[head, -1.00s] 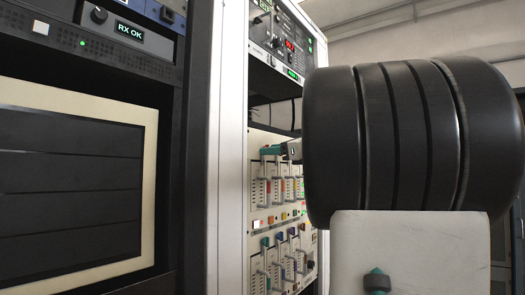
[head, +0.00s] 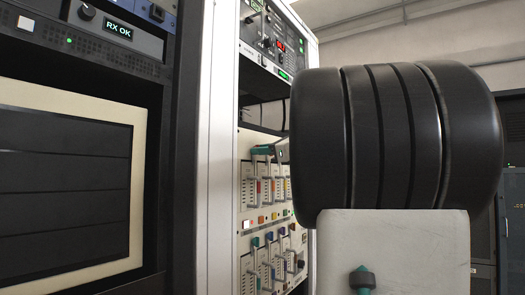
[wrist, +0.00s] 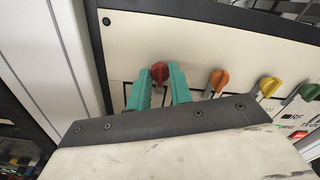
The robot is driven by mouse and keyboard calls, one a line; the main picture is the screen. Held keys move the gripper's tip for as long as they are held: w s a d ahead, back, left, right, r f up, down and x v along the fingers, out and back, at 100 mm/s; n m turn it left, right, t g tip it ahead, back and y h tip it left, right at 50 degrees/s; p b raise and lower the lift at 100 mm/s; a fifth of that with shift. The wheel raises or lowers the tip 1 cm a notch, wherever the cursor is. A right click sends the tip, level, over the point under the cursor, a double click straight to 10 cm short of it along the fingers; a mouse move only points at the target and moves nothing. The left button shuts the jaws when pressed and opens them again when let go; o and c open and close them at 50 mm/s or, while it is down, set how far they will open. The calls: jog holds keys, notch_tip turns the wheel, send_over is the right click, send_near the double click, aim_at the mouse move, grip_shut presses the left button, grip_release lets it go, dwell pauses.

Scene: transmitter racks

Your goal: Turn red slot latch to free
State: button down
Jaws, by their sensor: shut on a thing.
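The red slot latch (wrist: 159,72) is a small red knob on the cream panel (wrist: 190,50), leftmost in its row in the wrist view. The two teal fingers of my gripper (wrist: 159,82) stand one on each side of it, shut on it. In the head view, my gripper (head: 262,151) reaches the upper slot row of the rack; the red latch is hidden there behind the fingers. I cannot tell the latch's exact angle.
In the wrist view an orange latch (wrist: 221,80), a yellow latch (wrist: 269,87) and a green latch (wrist: 315,91) follow to the right. The white rack upright (head: 213,140) is close on the left. A lower slot row (head: 268,262) sits below.

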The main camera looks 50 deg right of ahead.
jog(key=shift+f+n, duration=0.1)
jog(key=shift+n, duration=8.3)
jog(key=c, duration=1.3)
grip_release()
jog(key=shift+o, duration=0.2)
